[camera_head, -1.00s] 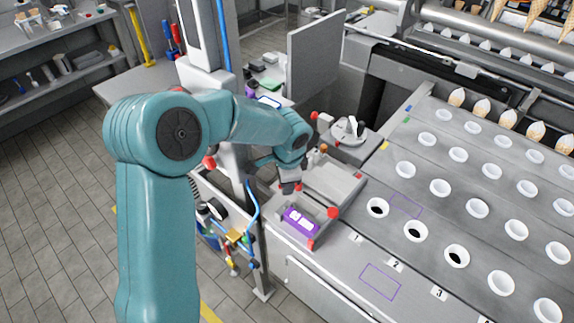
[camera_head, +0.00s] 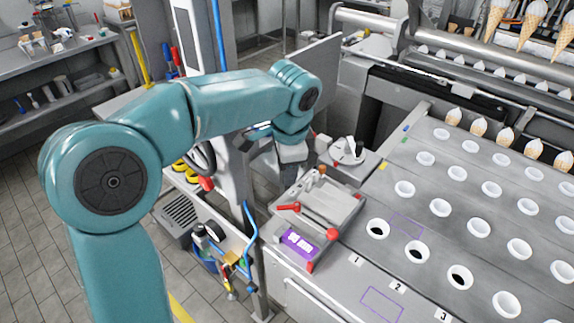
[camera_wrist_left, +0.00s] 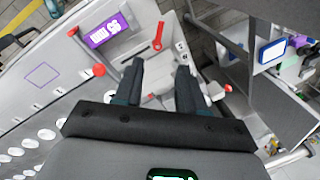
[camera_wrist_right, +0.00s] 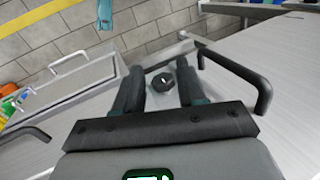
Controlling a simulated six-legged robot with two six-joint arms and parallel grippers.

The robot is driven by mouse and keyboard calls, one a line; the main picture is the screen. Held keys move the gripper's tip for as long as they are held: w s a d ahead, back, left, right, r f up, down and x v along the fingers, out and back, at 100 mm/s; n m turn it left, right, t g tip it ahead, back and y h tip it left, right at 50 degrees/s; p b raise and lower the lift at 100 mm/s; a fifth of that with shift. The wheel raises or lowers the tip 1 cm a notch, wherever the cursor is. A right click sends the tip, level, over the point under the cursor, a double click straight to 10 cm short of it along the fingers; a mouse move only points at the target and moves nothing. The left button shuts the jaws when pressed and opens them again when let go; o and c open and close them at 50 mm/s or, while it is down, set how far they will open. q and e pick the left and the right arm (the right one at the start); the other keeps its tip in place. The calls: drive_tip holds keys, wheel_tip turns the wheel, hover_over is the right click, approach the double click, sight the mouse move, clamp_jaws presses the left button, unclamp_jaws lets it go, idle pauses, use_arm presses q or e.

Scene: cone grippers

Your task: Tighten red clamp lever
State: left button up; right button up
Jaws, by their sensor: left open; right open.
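The red clamp lever (camera_head: 289,207) lies across the grey fixture (camera_head: 342,206) beside the purple block (camera_head: 299,242). In the left wrist view the lever (camera_wrist_left: 158,38) stands out past the fingertips, clear of them. My left gripper (camera_head: 290,172) hangs above the back part of the fixture; its fingers are hard to make out there. In its wrist view the left gripper (camera_wrist_left: 160,67) is open, with nothing held. My right gripper (camera_wrist_right: 160,68) is open and empty, seen only in its wrist view, over a grey surface with a black round knob (camera_wrist_right: 163,82).
Red knobs (camera_head: 332,235) stand at the fixture's corner. A grey unit with a white handle (camera_head: 348,152) sits behind it. The conveyor with white cup holders (camera_head: 440,207) is at right. Black bar handles (camera_wrist_right: 240,75) stand near my right gripper.

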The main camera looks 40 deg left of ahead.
sight(286, 206)
use_arm(q)
drive_tip(key=w+d+f+g+y, duration=0.2)
drive_tip(key=w+d+g+y, duration=0.1)
drive_tip(key=w+d, duration=0.25)
drive_tip(key=x, duration=1)
drive_tip(key=b+x, duration=0.1)
drive_tip(key=x, duration=0.4)
drive_tip(key=shift+s+a, duration=0.15)
drive_tip(key=shift+a, duration=0.35)
drive_tip(key=shift+a+f, duration=0.1)
drive_tip(key=shift+f, duration=0.05)
drive_tip(key=shift+s, duration=0.2)
drive_tip(key=shift+w+f, duration=0.1)
clamp_jaws()
